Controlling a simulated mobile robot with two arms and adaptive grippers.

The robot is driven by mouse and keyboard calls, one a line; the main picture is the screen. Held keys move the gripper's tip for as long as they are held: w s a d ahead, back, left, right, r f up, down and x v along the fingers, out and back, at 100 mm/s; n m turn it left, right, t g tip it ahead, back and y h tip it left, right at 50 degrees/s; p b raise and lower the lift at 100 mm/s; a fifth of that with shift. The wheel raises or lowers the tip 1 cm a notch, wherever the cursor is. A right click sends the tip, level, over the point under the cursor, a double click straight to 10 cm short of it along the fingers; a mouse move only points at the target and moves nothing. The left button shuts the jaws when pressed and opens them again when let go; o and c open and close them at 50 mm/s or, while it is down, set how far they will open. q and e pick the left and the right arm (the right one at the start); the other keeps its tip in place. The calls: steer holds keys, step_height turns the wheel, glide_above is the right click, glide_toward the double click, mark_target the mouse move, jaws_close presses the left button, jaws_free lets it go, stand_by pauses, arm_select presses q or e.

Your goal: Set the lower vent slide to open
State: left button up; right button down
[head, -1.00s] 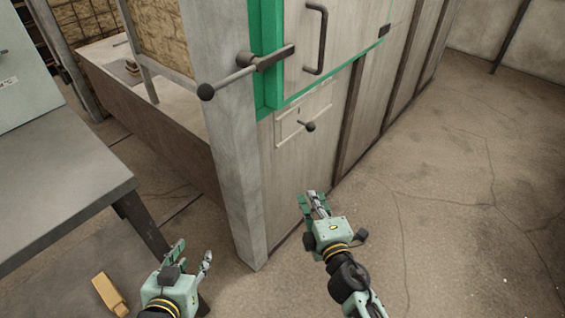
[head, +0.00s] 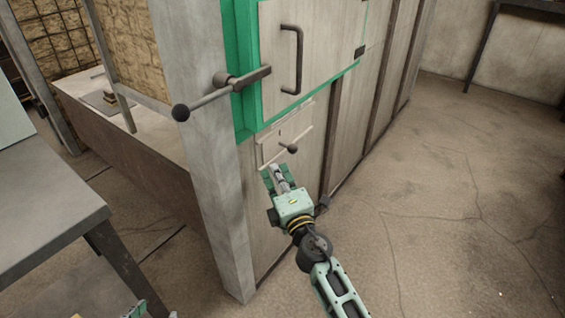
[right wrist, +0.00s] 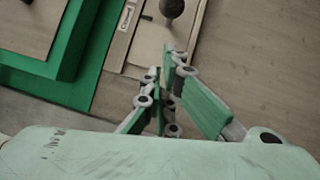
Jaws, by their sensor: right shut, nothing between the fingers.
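The lower vent slide is a pale plate (head: 270,149) with a dark round knob (head: 291,149), set low in the cabinet wall under the green frame. In the right wrist view the knob (right wrist: 172,8) shows at the top edge, beyond the fingertips. My right gripper (head: 274,170) is shut and empty, just below and left of the knob, apart from it as far as I can see. In the right wrist view its fingers (right wrist: 172,60) are close together over the wall. My left gripper (head: 152,310) shows only its fingertips at the bottom edge, spread apart.
Above the slide are a door with a dark handle (head: 292,60) and a lever with a ball end (head: 181,112) sticking out left. A concrete post (head: 205,150) stands left of the slide. A grey table (head: 45,205) is at the left. The floor at right is clear.

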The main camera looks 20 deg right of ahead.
mark_target(287, 145)
arm_select(q)
steer(key=shift+s+a+f+g, duration=0.25)
steer(key=shift+s+f+g, duration=0.15)
steer(key=shift+s+f, duration=0.2)
arm_select(e)
steer(key=shift+w+d+r, duration=0.15)
steer(key=shift+w+d, duration=0.5)
steer(key=shift+w+d+r, duration=0.15)
steer(key=shift+w+d, duration=0.5)
arm_select(q)
steer(key=w+d+r+t+h+b, duration=0.1)
steer(key=w+d+r+t+b, duration=0.1)
steer(key=w+r+t, duration=0.3)
steer(key=shift+w+d+r, duration=0.4)
steer(key=shift+w+r, duration=0.3)
steer(key=shift+r, duration=1.05)
arm_select(e)
steer(key=w+d, duration=0.5)
steer(key=d, duration=0.2)
steer(key=shift+w, duration=0.15)
steer(key=shift+r, duration=0.15)
arm_select(q)
steer(key=shift+t, duration=0.3)
